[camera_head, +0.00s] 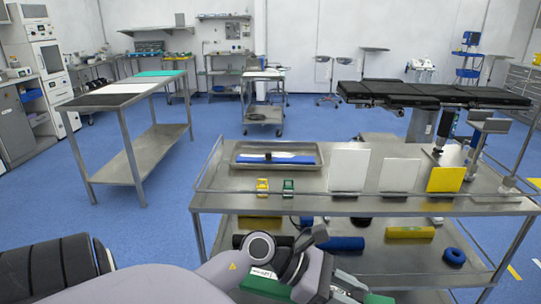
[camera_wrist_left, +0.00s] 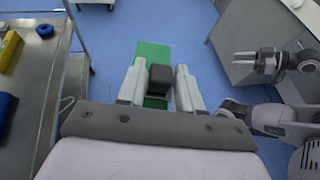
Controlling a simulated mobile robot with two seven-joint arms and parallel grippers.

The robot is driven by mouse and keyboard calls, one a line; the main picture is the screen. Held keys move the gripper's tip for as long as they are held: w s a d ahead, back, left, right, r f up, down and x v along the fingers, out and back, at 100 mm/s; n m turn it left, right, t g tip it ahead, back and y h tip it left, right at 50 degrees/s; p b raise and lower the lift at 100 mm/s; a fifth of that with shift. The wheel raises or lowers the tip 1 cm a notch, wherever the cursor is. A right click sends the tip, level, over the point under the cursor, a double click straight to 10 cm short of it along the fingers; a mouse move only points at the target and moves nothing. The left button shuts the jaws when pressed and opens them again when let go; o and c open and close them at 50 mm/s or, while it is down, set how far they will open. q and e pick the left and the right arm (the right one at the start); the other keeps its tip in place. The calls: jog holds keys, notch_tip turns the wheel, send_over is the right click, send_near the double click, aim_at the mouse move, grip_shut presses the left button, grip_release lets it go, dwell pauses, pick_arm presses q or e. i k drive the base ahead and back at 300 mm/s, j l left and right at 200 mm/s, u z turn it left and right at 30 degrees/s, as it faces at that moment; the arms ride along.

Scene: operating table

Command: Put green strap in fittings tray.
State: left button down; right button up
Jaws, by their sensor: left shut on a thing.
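The green strap (camera_wrist_left: 152,55) is a flat green strip with a dark block on it. My left gripper (camera_wrist_left: 160,90) is shut on that dark block in the left wrist view. In the head view, my left gripper (camera_head: 300,262) is low in front of the trolley, with green of the strap (camera_head: 268,287) showing beside it; the gripper hides its middle. The metal tray (camera_head: 300,148) on the trolley's top holds a blue strap with a black block and a white piece. My right gripper (camera_wrist_left: 245,63) is empty, its fingers apart, at the right in the wrist view.
On the trolley top (camera_head: 340,203), a yellow clip (camera_head: 262,187) and a green clip (camera_head: 288,188) stand before the tray. White, cream and yellow upright panels (camera_head: 349,170) stand to its right. The lower shelf holds yellow and blue rolls and a blue ring (camera_head: 454,256).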

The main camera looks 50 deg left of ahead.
aim_at(276, 153)
jog(key=k+z, duration=0.1)
jog(key=z, duration=0.25)
jog(key=k+z, duration=0.15)
jog(key=z, duration=0.25)
jog(key=k+j+z, duration=0.2)
jog(key=j+z, duration=0.25)
jog(key=k+j, duration=0.55)
jog(key=j, duration=0.3)
jog(key=k+j, duration=0.6)
jog(key=j, duration=0.25)
jog(key=k+j, duration=0.3)
jog(key=i+j, duration=0.25)
jog(key=j, duration=0.2)
